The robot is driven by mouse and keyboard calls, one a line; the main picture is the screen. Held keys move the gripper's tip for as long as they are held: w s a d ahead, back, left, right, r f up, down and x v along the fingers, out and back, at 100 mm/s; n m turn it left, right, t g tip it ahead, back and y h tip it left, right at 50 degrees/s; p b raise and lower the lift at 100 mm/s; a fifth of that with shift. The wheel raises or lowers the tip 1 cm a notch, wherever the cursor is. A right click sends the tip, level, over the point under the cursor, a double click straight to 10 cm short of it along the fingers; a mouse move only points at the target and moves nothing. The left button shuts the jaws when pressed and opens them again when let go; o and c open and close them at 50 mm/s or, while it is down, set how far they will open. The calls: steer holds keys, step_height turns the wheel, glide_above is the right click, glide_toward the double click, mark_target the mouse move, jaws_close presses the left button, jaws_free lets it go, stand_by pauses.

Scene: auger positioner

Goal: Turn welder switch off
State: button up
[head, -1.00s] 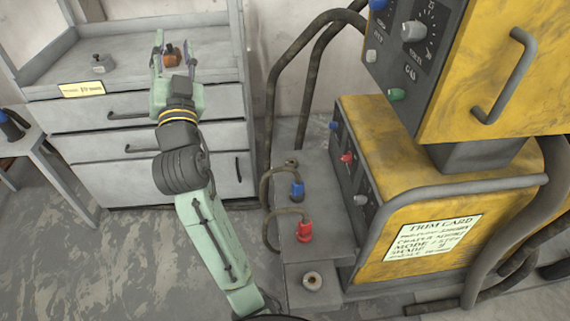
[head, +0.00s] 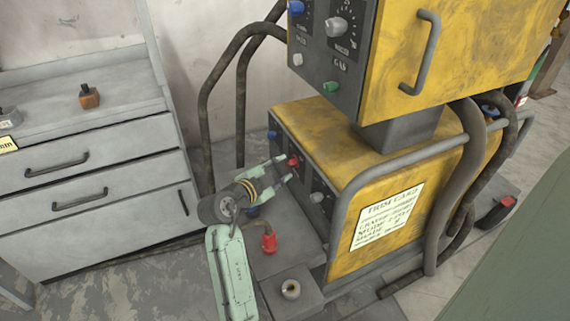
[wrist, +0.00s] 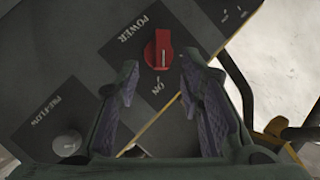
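The welder (head: 420,70) is a yellow two-part machine with dark control panels. Its red power knob (head: 294,161) is on the lower panel. In the wrist view the red knob (wrist: 159,50) sits under the word POWER with its white pointer line toward ON. My gripper (head: 282,169) is at the lower panel, with its fingers toward the red knob. In the wrist view my gripper (wrist: 165,85) is open, its two fingers spread with nothing between them. The knob lies just beyond the fingertips, apart from them. The OFF label cannot be made out.
A red plug (head: 269,243) stands on the grey step below the panel. A grey drawer cabinet (head: 100,195) is at left, with an orange block (head: 89,97) on top. Thick cables hang behind the welder.

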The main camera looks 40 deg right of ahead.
mark_target(289, 162)
steer(key=shift+x, duration=2.05)
steer(key=shift+w, duration=0.1)
steer(key=shift+c, duration=0.2)
steer(key=shift+r, duration=0.1)
steer(key=c, duration=0.6)
steer(key=shift+w+r, duration=0.1)
jaws_close()
